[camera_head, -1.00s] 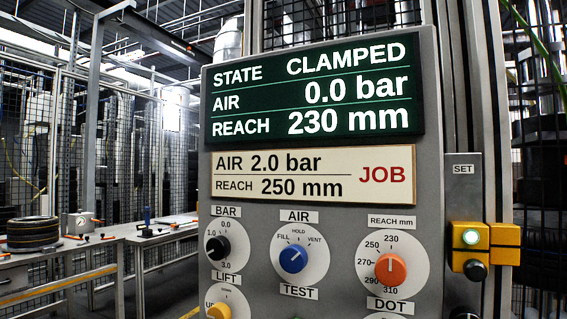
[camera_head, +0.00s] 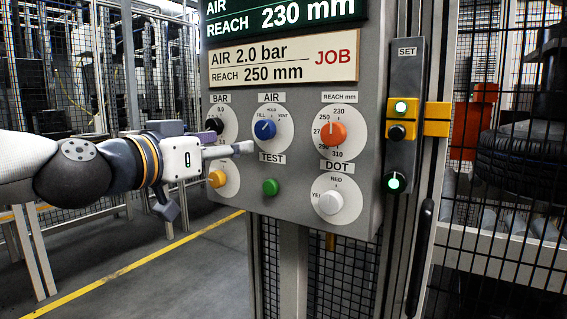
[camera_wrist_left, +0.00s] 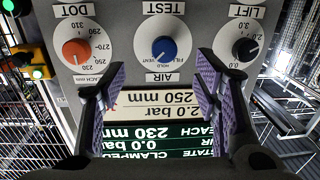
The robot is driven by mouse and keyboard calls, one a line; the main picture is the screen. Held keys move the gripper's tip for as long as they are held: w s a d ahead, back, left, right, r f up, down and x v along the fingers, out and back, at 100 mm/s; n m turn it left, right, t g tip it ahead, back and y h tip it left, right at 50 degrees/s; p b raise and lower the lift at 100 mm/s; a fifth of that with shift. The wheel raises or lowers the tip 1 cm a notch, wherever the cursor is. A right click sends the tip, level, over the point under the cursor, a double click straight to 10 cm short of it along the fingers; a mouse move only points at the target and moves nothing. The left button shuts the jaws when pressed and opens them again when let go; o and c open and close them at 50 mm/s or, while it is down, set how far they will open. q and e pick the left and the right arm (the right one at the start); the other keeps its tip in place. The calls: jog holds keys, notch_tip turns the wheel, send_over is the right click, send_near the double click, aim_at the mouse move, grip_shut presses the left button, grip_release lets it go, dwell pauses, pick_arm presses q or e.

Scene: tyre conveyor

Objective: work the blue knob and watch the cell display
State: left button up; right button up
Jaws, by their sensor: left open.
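The blue knob (camera_head: 264,130) is on the grey panel under the AIR label, on a white dial marked FILL, HOLD and VENT; I cannot tell its setting surely. My left gripper (camera_head: 242,149) is in front of the panel, just below and left of the knob in the head view. In the left wrist view, upside down, the blue knob (camera_wrist_left: 163,49) shows between and beyond the two spread, empty fingers. The cell display (camera_head: 282,14) reads REACH 230 mm; its top is cut off. The wrist view shows the display (camera_wrist_left: 150,142) with 0.0 bar and CLAMPED. My right gripper is out of view.
The job card (camera_head: 284,62) reads AIR 2.0 bar, REACH 250 mm. Around the blue knob are a black knob (camera_head: 214,125), orange knob (camera_head: 333,133), yellow knob (camera_head: 218,179), white knob (camera_head: 330,202) and green TEST button (camera_head: 270,187). A mesh fence stands right.

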aim_at(262, 129)
pick_arm(q)
jog(key=x, duration=0.4)
jog(key=r+x, duration=0.1)
jog(key=x, duration=0.3)
jog(key=r+x, duration=0.1)
jog(key=x, duration=0.3)
jog(key=shift+w+a, duration=0.25)
jog(key=shift+w, duration=0.1)
jog(key=c, duration=1.1)
